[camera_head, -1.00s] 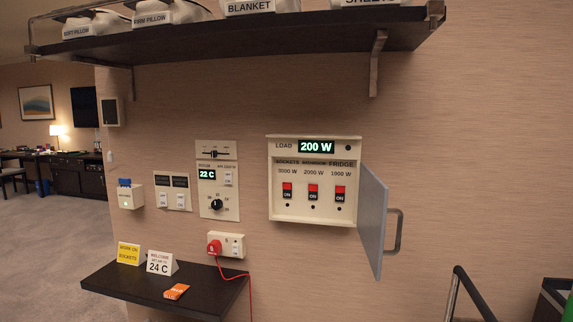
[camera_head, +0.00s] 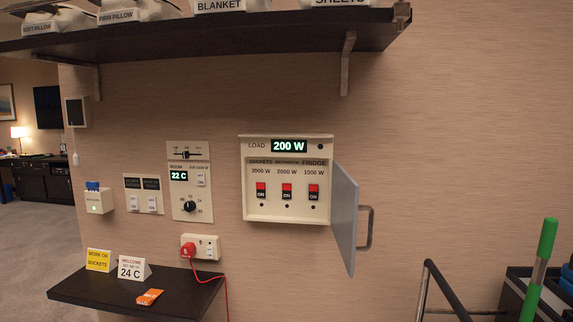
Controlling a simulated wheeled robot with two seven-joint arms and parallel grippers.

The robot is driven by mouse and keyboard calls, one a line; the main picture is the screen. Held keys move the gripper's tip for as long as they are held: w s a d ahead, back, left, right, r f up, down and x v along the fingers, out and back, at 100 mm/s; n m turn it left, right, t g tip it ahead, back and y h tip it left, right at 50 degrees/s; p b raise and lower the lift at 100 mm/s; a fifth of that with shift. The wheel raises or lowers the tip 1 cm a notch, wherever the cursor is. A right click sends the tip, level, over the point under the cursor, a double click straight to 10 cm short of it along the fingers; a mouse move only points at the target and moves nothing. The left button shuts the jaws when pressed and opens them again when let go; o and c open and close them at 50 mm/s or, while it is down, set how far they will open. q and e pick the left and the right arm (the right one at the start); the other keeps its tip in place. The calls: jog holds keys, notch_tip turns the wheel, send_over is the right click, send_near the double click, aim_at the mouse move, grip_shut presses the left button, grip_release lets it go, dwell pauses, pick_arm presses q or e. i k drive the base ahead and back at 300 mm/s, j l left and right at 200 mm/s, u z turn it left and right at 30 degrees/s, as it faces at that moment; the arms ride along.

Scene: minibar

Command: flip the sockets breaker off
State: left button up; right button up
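The sockets breaker (camera_head: 261,191) is the leftmost of three switches in the open breaker box (camera_head: 287,212) on the wall. It is labelled SOCKETS 3000 W and reads ON. The middle breaker (camera_head: 287,192) and the fridge breaker (camera_head: 314,192) also read ON. The load display (camera_head: 289,146) reads 200 W. The box's grey door (camera_head: 345,220) stands open to the right, with a handle (camera_head: 368,228) on its outer side. Neither of my grippers is in view.
A shelf (camera_head: 200,42) with pillows and bedding runs above. A lower dark shelf (camera_head: 180,298) holds a yellow WORK ON SOCKETS card (camera_head: 98,260). A red plug (camera_head: 188,249) sits in a wall socket. A cart with a green-handled tool (camera_head: 547,238) stands at lower right.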

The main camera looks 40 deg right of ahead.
aim_at(260, 191)
jog(key=z, duration=1.25)
